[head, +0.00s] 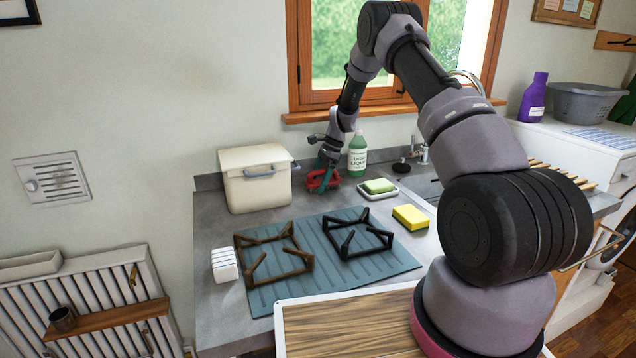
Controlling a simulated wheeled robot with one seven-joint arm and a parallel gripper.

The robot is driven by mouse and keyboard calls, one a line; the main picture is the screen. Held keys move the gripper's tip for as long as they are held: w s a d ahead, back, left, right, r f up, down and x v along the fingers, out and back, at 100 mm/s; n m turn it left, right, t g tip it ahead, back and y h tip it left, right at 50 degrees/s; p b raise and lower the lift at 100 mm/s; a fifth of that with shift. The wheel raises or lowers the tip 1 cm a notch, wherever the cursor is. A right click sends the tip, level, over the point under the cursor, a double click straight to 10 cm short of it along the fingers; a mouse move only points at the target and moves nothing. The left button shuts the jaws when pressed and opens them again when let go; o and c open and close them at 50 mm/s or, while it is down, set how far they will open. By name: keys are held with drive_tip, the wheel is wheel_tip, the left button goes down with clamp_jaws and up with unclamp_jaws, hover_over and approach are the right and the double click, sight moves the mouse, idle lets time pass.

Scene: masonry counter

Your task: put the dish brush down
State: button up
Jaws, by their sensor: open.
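My gripper (326,172) is open at the end of my arm, low over the back of the grey counter (217,300). It is between the cream bin and the green dish liquid bottle (357,154). Red and teal shapes show at the gripper, at or just above the counter top. They are too small for me to tell which belong to the jaws and which to a held or lying thing. I cannot clearly make out the dish brush; it may be among these shapes or hidden by the gripper and arm.
A cream bin (250,190) stands left of my gripper. A green sponge (379,186) on a white dish and a yellow sponge (411,217) lie to the right. Two pan stands (358,240) sit on a blue ribbed mat (335,285) in front. My arm hides part of the sink.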

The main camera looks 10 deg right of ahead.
drive_tip(key=v, duration=1.2)
drive_tip(key=shift+a, duration=0.2)
drive_tip(key=s+d+r+n+t+h, duration=0.1)
drive_tip(key=s+r+n+t, duration=0.15)
drive_tip(key=s+r, duration=0.75)
drive_tip(key=s+d+r+n+t, duration=0.1)
drive_tip(key=s+r+n, duration=0.35)
drive_tip(key=r, duration=0.95)
drive_tip(key=s+r+n+t, duration=0.2)
drive_tip(key=s, duration=1.1)
drive_tip(key=s+d+r+n+t+h, duration=0.1)
drive_tip(key=s+r+n+t, duration=0.1)
drive_tip(key=s, duration=1.1)
drive_tip(key=shift+s+d+n+h, duration=0.25)
drive_tip(key=shift+s+n+h, duration=0.05)
drive_tip(key=shift+s, duration=0.05)
drive_tip(key=shift+t, duration=0.25)
